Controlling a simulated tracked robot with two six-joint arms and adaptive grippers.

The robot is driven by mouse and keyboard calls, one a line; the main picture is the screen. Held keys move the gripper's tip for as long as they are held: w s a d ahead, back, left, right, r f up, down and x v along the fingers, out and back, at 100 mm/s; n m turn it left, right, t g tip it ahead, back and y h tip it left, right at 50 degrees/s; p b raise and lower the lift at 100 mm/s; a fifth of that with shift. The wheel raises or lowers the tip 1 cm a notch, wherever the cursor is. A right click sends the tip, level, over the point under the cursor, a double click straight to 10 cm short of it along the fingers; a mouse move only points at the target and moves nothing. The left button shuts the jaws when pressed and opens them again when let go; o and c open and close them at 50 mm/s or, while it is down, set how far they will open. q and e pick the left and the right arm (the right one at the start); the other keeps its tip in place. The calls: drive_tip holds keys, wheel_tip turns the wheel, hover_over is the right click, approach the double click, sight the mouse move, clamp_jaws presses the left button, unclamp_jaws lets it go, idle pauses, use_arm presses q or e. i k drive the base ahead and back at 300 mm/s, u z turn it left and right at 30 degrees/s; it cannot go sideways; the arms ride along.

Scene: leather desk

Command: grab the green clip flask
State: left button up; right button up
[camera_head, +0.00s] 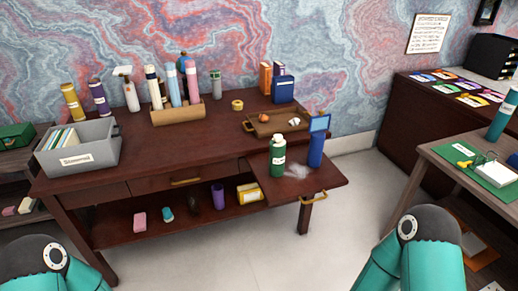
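A dark green flask (277,158) with a white cap and a white label stands upright on the pulled-out leaf at the right end of the dark wooden desk. I cannot make out a clip on it. Another grey-green flask (215,86) stands at the back of the desk. A teal bottle (501,118) stands on the side table at the far right. Teal and black links of my arms show at the bottom left and bottom right corners. Neither gripper is in view, and no flask is seen held.
A blue upright object (317,143) stands close right of the dark green flask, with a pale patch (297,171) between them. A wooden tray (284,132) lies behind. A grey bin (105,151) and a bottle rack (178,115) occupy the desk's left. Open floor (300,250) lies in front.

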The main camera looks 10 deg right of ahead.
sight(277, 154)
drive_tip(key=u, duration=0.15)
drive_tip(key=i, duration=1.3)
drive_tip(key=z, duration=0.4)
